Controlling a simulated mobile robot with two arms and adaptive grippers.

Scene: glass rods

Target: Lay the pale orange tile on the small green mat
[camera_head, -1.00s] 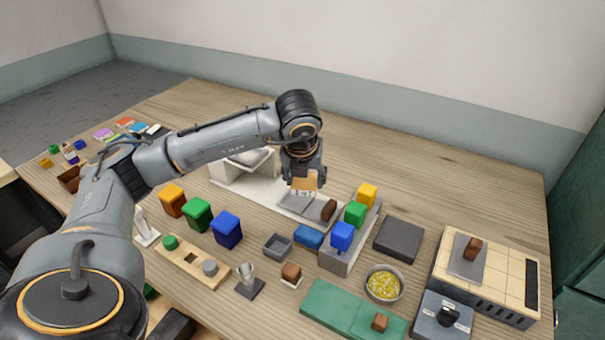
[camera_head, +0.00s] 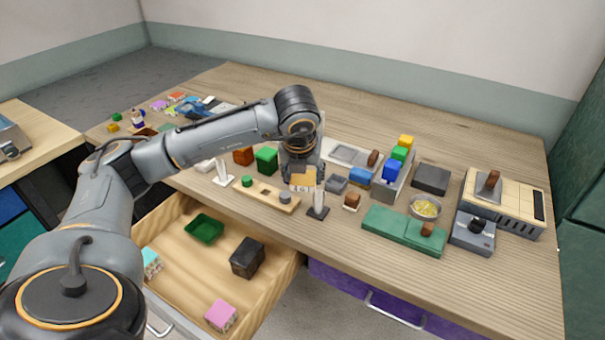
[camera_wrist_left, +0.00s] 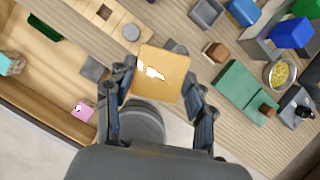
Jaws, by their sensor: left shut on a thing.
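The pale orange tile (camera_head: 302,180) is in my left gripper (camera_head: 302,162), held above the table near the wooden peg board. In the left wrist view the tile (camera_wrist_left: 158,85) sits between the two fingers of the gripper (camera_wrist_left: 160,76), its flat face towards the camera with a bright glare on it. A green mat (camera_head: 385,219) lies near the table's front edge, right of the gripper and apart from it. It looks like two joined or adjacent green pieces; a brown block (camera_head: 427,229) is on the right one. My right gripper is not in view.
An open drawer (camera_head: 177,263) below the table holds a dark green tray (camera_head: 204,229), a black box (camera_head: 248,257) and a pink block (camera_head: 221,315). A small upright stand (camera_head: 319,205), a brown block (camera_head: 352,201) and a yellow-filled bowl (camera_head: 425,207) are near the mat.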

